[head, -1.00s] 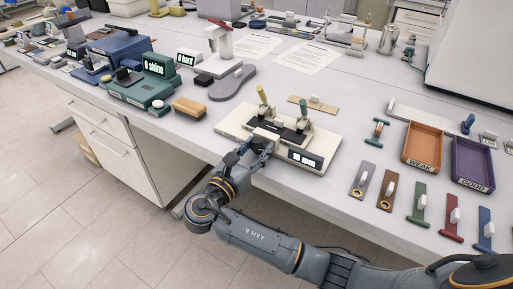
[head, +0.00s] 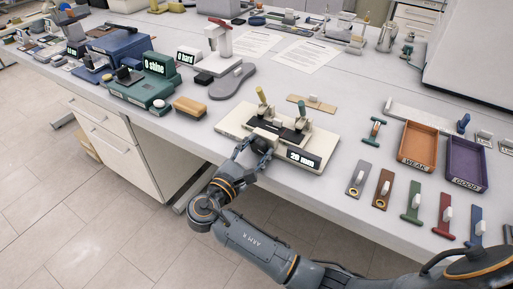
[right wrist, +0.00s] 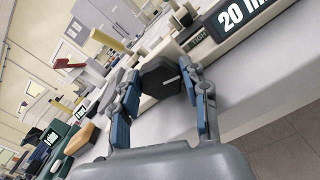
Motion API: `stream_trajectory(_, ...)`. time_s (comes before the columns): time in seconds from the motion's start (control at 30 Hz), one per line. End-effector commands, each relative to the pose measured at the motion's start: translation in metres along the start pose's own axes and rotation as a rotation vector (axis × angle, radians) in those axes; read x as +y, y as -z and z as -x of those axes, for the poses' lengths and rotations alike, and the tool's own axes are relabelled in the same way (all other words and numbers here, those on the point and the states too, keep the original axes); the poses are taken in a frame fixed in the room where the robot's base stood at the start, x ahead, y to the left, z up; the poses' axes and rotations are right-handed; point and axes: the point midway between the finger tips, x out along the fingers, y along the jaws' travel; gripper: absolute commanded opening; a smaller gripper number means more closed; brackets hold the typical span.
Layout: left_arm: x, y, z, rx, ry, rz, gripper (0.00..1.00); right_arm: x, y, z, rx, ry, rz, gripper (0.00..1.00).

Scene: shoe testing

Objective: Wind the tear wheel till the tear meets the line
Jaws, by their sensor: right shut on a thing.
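The tear tester (head: 231,124) is a cream base at the bench's front edge. The fingers are shut on the wheel. The tear and the line are too small to make out. My left gripper is not in view.
An orange WEAK tray (head: 401,158) and a purple GOOD tray (head: 449,176) stand at the right. Several coloured tabbed strips lie along the front edge. A green shine meter (head: 158,64), a tan block (head: 189,107) and a grey sole (head: 232,80) are at the left.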

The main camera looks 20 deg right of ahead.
Motion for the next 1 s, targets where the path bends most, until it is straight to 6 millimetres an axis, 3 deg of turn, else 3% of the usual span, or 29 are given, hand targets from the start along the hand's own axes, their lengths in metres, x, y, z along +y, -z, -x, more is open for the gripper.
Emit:
stream_trajectory(0.53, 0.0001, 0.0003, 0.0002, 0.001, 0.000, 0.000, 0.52, -0.0001, -0.0006, -0.0004, -0.002, 0.000, -0.029, 0.14)
stream_trajectory(0.57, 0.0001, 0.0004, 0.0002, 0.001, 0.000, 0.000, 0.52, -0.0001, -0.0006, -0.0004, -0.002, 0.000, -0.029, 0.51)
stream_trajectory(0.63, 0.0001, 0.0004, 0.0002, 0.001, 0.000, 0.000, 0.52, -0.0001, -0.0005, -0.0004, -0.002, 0.000, -0.029, 0.66)
stream_trajectory(1.0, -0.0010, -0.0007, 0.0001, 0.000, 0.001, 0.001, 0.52, -0.0001, 0.0001, 0.0028, 0.000, 0.000, -0.028, 0.68)
